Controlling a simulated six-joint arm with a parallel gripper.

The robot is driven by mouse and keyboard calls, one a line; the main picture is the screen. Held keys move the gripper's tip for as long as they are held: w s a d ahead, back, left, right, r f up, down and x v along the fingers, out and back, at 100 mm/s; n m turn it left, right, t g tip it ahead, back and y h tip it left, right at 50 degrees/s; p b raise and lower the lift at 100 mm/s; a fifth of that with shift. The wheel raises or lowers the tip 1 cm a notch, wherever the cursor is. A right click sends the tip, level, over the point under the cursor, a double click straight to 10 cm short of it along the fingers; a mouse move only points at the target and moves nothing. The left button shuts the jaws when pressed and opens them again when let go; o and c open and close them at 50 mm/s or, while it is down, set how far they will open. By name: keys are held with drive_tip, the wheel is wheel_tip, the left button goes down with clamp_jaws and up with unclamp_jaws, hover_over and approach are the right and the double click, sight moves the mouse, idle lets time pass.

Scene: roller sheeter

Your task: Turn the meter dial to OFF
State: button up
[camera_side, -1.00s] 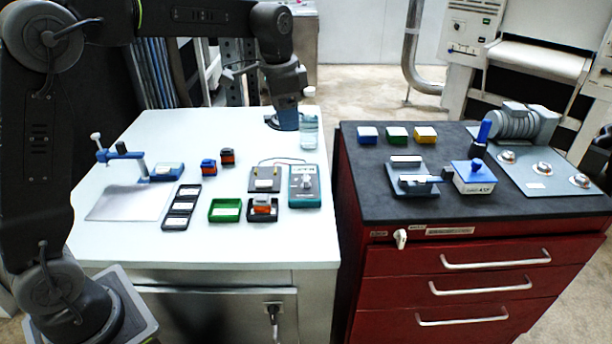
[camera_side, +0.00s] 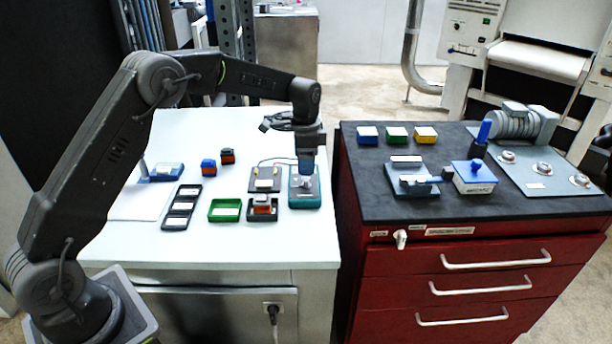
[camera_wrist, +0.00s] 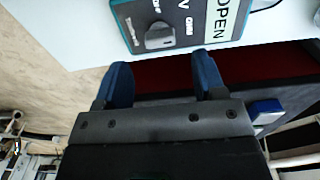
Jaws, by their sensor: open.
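The meter (camera_side: 304,191) is a teal-edged box with a dark face at the right edge of the white table. The dial lies just beyond the fingertips.
A small plate (camera_side: 265,179) with a cable and a holder with an orange block (camera_side: 262,209) sit close left of the meter. A green tray (camera_side: 225,210) and a black three-slot tray (camera_side: 182,207) lie further left. The red cabinet (camera_side: 470,260) stands across a narrow gap.

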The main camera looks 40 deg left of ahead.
sight(306, 182)
drive_tip(key=shift+f, duration=2.5)
drive_tip(key=c, duration=0.9)
